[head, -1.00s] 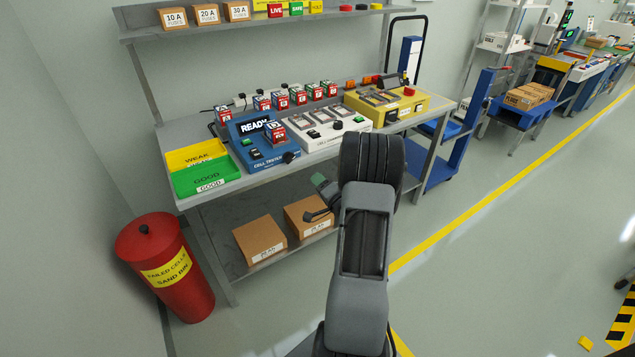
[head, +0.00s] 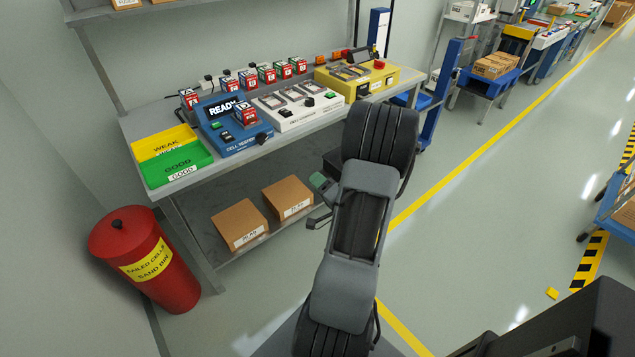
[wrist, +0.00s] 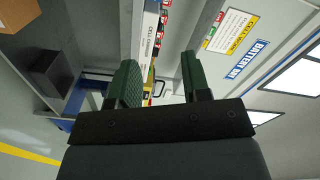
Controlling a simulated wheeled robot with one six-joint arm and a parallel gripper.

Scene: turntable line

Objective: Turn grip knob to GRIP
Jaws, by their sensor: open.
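No knob label reading GRIP is legible. Dark knobs show on the bench units in the head view: one on the blue cell tester (head: 263,137), one on the white unit (head: 310,102), and a dark control on the front of the yellow unit (head: 363,90). My gripper (wrist: 160,82) is open and empty in the wrist view, its two green fingers apart. In the head view a green finger part (head: 321,182) shows beside my arm, in front of the bench and below its top. The arm hides the rest of the gripper. No finger touches a knob.
The grey bench (head: 190,190) carries a green tray (head: 205,155), a yellow tray (head: 140,148) and several small cells. Cardboard boxes (head: 238,222) sit on its lower shelf. A red sand bin (head: 170,285) stands at left.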

